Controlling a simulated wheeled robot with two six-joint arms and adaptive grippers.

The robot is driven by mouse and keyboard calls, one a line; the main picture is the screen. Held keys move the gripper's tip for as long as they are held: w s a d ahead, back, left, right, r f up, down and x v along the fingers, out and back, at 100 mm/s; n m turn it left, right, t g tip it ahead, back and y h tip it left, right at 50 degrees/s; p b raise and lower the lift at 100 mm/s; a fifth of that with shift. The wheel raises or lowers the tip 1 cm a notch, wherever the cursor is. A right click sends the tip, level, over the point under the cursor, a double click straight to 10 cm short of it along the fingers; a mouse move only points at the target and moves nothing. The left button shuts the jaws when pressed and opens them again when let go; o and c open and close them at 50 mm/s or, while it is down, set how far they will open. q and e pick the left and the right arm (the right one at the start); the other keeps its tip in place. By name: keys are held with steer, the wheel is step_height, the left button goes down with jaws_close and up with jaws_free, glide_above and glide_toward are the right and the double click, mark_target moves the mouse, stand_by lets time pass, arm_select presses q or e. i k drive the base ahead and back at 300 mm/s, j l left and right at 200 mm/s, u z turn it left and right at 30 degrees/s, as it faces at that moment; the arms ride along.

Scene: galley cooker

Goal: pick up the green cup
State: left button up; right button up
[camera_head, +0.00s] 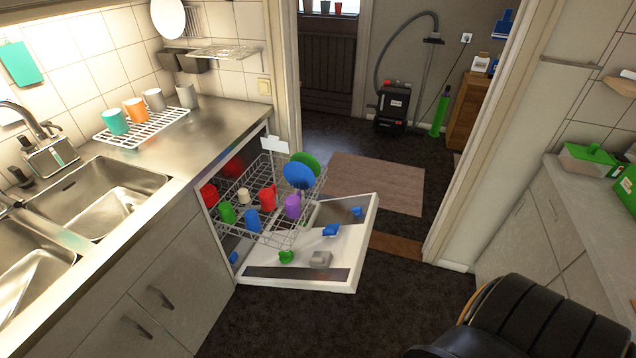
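A green cup (227,213) stands in the front left part of the pulled-out dishwasher rack (281,238), left of a blue cup (252,221). Its lower part is partly behind the rack wires. A small green item (286,256) also lies on the open dishwasher door; I cannot tell exactly what it is. Neither of my grippers shows in the head view.
The rack also holds red cups (267,197), a purple cup (292,206) and a blue plate (298,175). The open dishwasher door (340,275) juts low over the floor. A counter drying rack (150,131) holds several cups. Dark floor (400,310) is clear right of the door.

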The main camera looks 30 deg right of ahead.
mark_target(228, 216)
steer(key=z, duration=0.3)
steer(key=i+j+u, duration=0.25)
steer(key=i, duration=0.2)
steer(key=i+u, duration=0.25)
steer(key=i, duration=0.2)
